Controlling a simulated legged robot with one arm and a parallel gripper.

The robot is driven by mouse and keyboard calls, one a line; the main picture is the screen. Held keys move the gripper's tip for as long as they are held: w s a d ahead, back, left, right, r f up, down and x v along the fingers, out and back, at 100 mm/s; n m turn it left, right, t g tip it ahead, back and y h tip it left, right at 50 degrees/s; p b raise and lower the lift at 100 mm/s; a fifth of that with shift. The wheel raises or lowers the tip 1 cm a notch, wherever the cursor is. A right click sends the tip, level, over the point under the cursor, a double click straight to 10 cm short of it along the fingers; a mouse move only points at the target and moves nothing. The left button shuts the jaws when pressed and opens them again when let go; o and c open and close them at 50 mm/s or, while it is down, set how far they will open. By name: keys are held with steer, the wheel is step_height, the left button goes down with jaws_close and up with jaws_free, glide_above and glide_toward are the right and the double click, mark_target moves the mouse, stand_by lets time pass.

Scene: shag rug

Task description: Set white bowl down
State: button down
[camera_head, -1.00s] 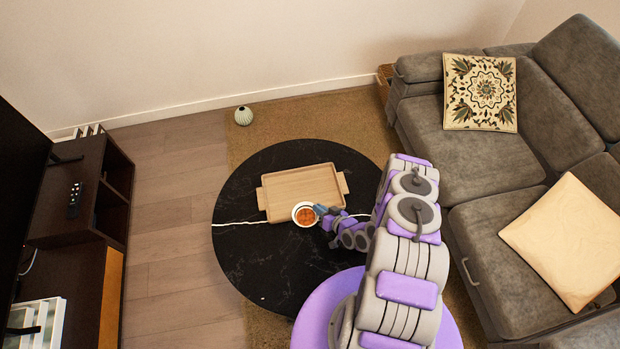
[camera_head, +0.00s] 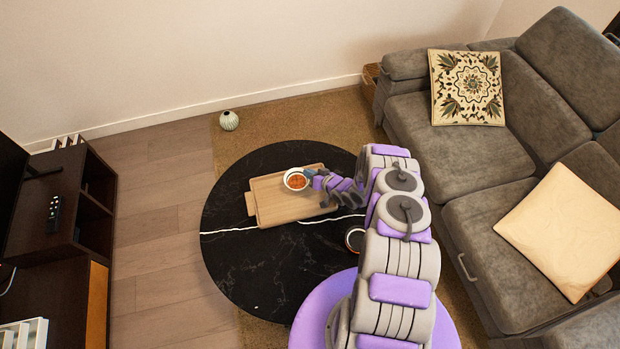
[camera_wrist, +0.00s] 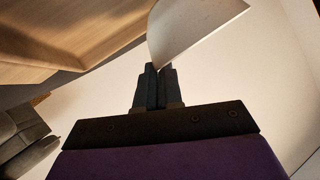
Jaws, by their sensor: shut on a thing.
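The white bowl (camera_head: 296,179) with orange-brown contents is held at its right side by my gripper (camera_head: 310,176) in the head view. In the wrist view, the bowl's pale wall (camera_wrist: 190,28) is pinched between the dark fingertips of my gripper (camera_wrist: 157,70). The bowl appears over the wooden tray (camera_head: 275,209), near its far right part. Whether its base touches the tray cannot be told. The tray lies on the black round table (camera_head: 240,262). My forearm covers part of the tray's right end.
A dark round item (camera_head: 354,239) sits on the table, partly behind my arm. A grey sofa (camera_head: 480,225) with cushions stands to the right. A dark TV cabinet (camera_head: 88,215) stands at left.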

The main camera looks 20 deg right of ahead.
steer(key=shift+w+d, duration=0.1)
steer(key=shift+w, duration=0.25)
steer(key=shift+d+f+b, duration=0.1)
steer(key=shift+f+b, duration=0.6)
steer(key=shift+f, duration=1)
steer(key=shift+f, duration=0.15)
steer(key=c, duration=1.7)
jaws_free()
steer(key=shift+f, duration=0.1)
steer(key=shift+c, duration=0.2)
steer(key=o, duration=0.5)
steer(key=shift+c, duration=0.2)
steer(key=shift+s, duration=0.1)
